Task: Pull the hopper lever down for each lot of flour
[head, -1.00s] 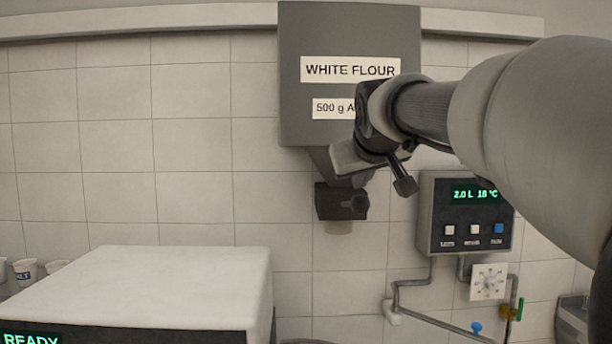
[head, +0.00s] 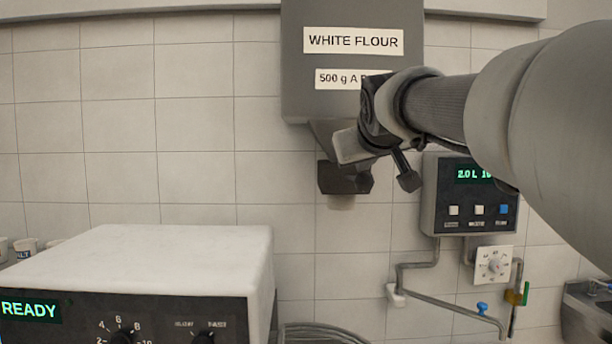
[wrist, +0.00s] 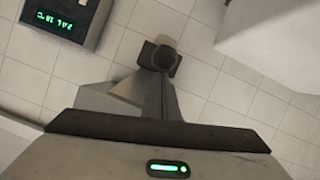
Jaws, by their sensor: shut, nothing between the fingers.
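The grey flour hopper (head: 353,62) hangs on the tiled wall, labelled WHITE FLOUR with a partly covered 500 g label. A dark block (head: 335,178) is at its lower outlet, with a rounded dark end at its right that may be the lever's knob. The wrist view shows the dark block (wrist: 150,58) and the round end (wrist: 166,56) up close. My gripper (wrist: 162,72) is shut and empty, its fingers pointing at the round end. I cannot tell whether they touch it.
A white-topped machine (head: 150,255) with a READY display and dials stands at lower left. A water control box (head: 440,200) is right of the hopper, with pipes and a tap (head: 482,308) below. A metal rim (head: 320,330) shows at bottom centre. Cups stand far left.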

